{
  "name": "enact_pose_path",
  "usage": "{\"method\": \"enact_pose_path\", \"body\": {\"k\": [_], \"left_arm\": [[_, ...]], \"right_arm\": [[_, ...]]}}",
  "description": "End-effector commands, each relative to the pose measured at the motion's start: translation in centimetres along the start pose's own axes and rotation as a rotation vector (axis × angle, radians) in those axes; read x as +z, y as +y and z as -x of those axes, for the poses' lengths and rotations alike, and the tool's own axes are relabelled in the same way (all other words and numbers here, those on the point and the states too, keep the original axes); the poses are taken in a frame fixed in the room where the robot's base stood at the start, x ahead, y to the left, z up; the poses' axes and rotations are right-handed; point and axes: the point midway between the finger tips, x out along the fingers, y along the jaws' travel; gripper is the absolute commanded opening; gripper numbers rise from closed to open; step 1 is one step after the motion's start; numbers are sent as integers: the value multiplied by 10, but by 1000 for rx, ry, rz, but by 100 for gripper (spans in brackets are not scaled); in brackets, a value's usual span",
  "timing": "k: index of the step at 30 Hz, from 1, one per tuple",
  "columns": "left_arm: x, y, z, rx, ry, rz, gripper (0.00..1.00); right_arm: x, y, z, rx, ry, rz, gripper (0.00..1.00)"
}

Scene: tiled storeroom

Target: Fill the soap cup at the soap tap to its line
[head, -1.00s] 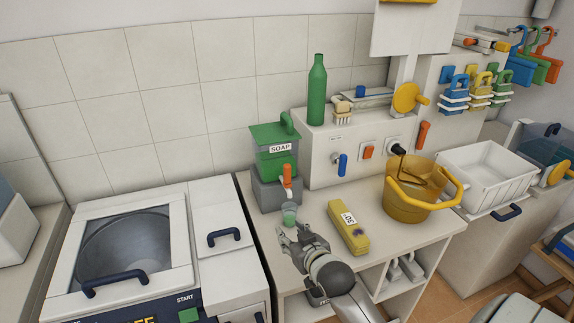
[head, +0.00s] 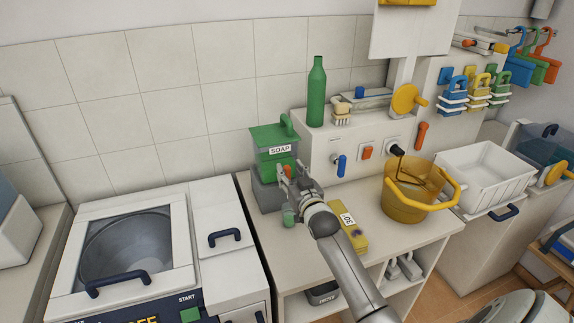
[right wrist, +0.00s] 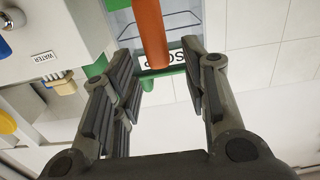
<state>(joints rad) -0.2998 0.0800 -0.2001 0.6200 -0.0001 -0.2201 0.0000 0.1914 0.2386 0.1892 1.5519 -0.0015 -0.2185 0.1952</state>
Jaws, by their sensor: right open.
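The green soap dispenser (head: 272,139), labelled SOAP, stands on a grey block (head: 265,196) at the back left of the counter. My right gripper (head: 285,172) is open in front of it, at the height of the orange tap lever. In the right wrist view the orange lever (right wrist: 151,30) shows beyond and between the spread fingers of the gripper (right wrist: 158,80); I see no grip on it. The soap cup (head: 289,217), small and green, stands on the counter below the gripper. Its fill line and level cannot be made out. My left gripper is not in view.
A yellow box (head: 353,236) lies right of my right arm, partly covered by it. An amber bucket (head: 413,198) and a white basin (head: 485,178) stand further right. A green bottle (head: 317,92) stands on the ledge behind. A lidded washer (head: 130,245) is at left.

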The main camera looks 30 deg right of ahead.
Motion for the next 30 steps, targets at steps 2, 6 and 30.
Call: {"method": "enact_pose_path", "body": {"k": [2,6,30], "left_arm": [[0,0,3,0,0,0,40],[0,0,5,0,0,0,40],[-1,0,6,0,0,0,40]], "right_arm": [[-2,0,-11,1,1,1,41],[-2,0,-24,0,1,1,41],[0,0,-34,0,0,1,4]]}}
